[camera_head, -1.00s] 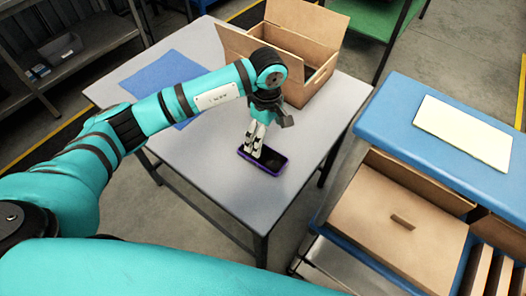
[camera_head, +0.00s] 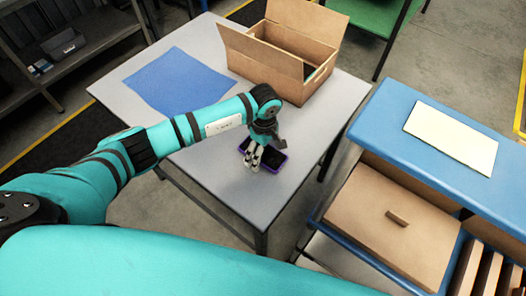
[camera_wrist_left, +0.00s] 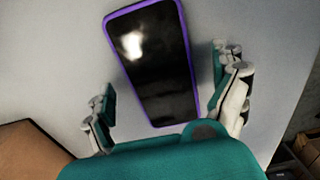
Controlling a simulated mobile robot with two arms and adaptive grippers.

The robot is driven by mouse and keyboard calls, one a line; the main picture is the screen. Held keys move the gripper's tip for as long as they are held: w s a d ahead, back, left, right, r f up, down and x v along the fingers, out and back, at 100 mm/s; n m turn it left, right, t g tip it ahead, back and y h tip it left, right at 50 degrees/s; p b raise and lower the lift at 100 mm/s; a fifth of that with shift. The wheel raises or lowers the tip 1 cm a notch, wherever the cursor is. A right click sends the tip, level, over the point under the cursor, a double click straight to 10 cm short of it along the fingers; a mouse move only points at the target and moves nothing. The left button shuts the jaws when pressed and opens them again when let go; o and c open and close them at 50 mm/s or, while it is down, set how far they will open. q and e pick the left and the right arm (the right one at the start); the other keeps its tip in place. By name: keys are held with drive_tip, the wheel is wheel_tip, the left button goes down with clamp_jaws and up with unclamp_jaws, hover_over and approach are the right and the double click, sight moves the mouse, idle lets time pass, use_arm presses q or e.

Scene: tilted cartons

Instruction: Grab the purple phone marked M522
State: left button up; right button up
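A phone with a black glossy screen and a purple edge (camera_head: 279,156) lies screen up on the grey table, in the middle of the head view. It also shows in the left wrist view (camera_wrist_left: 155,62), where its upper end is cut off. No M522 mark can be read. My left gripper (camera_head: 252,164) is over the phone's near side and hides part of it. In the left wrist view my left gripper (camera_wrist_left: 166,98) is open, with one finger on each side of the phone and gaps between. My right gripper is not in view.
An open cardboard box (camera_head: 262,62) stands at the back of the grey table (camera_head: 215,185), beside a blue mat (camera_head: 178,82). A blue-topped bench (camera_head: 385,115) with a pale yellow sheet (camera_head: 452,137) and cartons below stands at the right. The table around the phone is clear.

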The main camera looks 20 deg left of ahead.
use_arm(q)
drive_tip(key=c, duration=1.4)
drive_tip(key=shift+r, duration=0.15)
